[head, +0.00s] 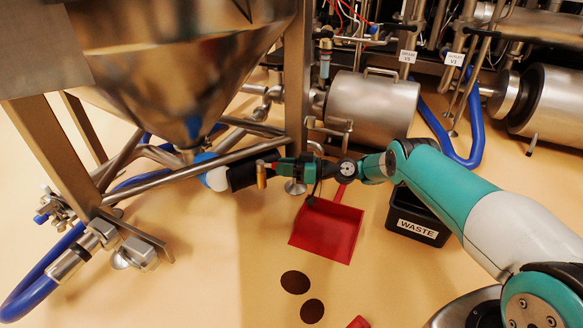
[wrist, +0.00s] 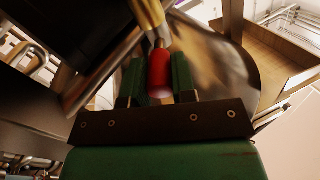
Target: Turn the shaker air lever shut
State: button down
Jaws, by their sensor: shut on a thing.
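The shaker air lever (wrist: 160,72) has a red grip on a brass-coloured stem. In the wrist view the red grip sits between the two green fingers of my gripper (wrist: 157,82), which is shut on it. The stem runs up and away beyond the fingertips. In the head view my gripper (head: 276,167) is below and right of the steel hopper's outlet. A brass-coloured part (head: 261,175) shows just left of the fingers there. The fingers hide most of the red grip, and the lever's angle is hard to tell in the head view.
The steel hopper (head: 165,60) and its frame post (head: 297,85) stand close to my gripper. A red dustpan (head: 328,230) and a black waste bin (head: 418,217) are on the floor below. Two dark round patches (head: 296,282) lie in front. Pipes and blue hoses run behind.

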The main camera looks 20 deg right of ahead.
jog(key=shift+w+a, duration=0.15)
jog(key=shift+a, duration=0.2)
jog(key=c, duration=0.9)
grip_release()
jog(key=shift+a, duration=0.1)
jog(key=shift+c, duration=0.2)
jog(key=shift+d, duration=0.2)
jog(key=shift+r, duration=0.25)
notch_tip(320, 180, up, 20)
jog(key=p, duration=1.9)
jog(key=shift+f, duration=0.2)
